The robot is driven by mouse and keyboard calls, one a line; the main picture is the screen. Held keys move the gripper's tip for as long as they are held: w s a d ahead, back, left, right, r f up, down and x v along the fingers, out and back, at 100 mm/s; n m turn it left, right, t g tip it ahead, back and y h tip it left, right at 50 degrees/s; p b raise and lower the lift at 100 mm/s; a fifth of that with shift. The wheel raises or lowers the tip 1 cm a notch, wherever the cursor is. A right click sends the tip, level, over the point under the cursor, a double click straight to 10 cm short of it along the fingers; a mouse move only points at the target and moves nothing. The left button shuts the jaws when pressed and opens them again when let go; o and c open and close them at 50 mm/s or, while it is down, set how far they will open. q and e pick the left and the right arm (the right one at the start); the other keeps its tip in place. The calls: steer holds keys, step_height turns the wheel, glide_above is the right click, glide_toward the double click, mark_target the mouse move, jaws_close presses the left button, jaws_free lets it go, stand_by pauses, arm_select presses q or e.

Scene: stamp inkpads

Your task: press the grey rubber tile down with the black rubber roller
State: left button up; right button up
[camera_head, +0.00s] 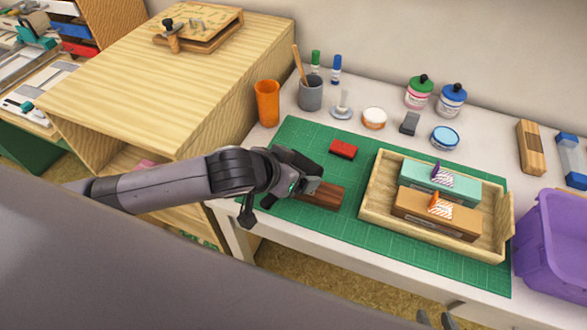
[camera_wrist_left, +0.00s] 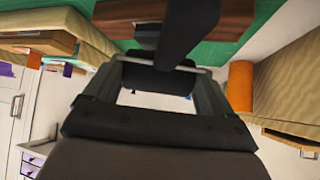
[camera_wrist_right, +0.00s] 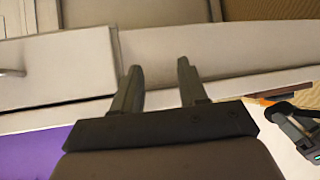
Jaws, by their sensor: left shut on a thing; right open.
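My left gripper (camera_head: 308,186) is over the left part of the green mat and shut on a black roller (camera_wrist_left: 158,78), which shows between its fingers in the left wrist view. A dark bar rises in front of it there. A brown wooden block (camera_head: 323,197) lies on the mat just under this gripper, partly hidden by it; it also shows in the left wrist view (camera_wrist_left: 232,14). I cannot make out the grey rubber tile for sure; the gripper may hide it. My right gripper (camera_head: 436,319) is open and empty at the bottom edge, in front of the table.
The green mat (camera_head: 375,238) also bears a red block (camera_head: 343,149) and a wooden tray (camera_head: 371,212) with teal and brown boxes. A small grey block (camera_head: 409,123), jars and an orange cup (camera_head: 267,102) stand behind. A purple bin (camera_head: 553,245) is at right.

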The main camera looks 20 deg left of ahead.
arm_select(q)
steer(key=shift+f, duration=0.7)
stand_by(0.8)
steer(key=shift+s+f, duration=0.2)
steer(key=shift+f, duration=0.2)
stand_by(1.5)
steer(key=shift+w+r+p, duration=0.2)
steer(key=shift+r+p, duration=2.15)
steer(key=shift+r, duration=1.45)
